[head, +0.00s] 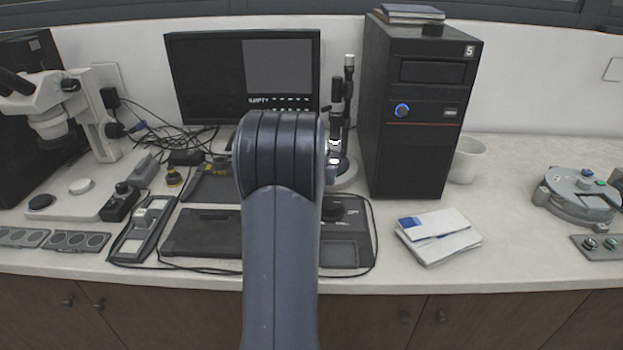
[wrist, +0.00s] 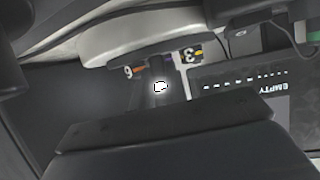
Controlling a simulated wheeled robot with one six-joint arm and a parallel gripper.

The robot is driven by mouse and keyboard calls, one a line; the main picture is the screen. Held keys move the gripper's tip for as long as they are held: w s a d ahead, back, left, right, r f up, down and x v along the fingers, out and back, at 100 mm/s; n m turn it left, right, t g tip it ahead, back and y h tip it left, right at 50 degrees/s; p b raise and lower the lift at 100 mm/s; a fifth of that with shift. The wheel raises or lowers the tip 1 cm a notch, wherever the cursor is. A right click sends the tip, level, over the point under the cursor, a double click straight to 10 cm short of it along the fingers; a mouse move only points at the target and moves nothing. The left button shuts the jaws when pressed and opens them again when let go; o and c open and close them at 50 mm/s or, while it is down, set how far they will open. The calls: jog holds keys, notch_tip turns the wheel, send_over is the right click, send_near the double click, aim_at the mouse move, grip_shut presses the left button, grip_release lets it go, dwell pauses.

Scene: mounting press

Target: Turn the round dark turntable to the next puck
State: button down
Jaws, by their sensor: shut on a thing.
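A small bright spot shows at the fingertips, and the exact contact is hard to make out. I cannot make out any puck clearly.
A monitor (head: 205,85) reading EMPTY stands behind my arm. A slim upright stand (head: 349,100) is just right of my arm, then a tall black case (head: 415,150). A microscope (head: 50,105) is at left. White booklets (head: 440,240) lie at right; counter around them is clear.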

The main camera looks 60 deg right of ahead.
jog(key=shift+s+d+t+b, duration=0.15)
jog(key=shift+t+b, duration=0.15)
jog(key=shift+b, duration=0.3)
jog(key=c, duration=1.4)
grip_release()
jog(key=shift+r, duration=0.1)
jog(key=shift+v, duration=3.8)
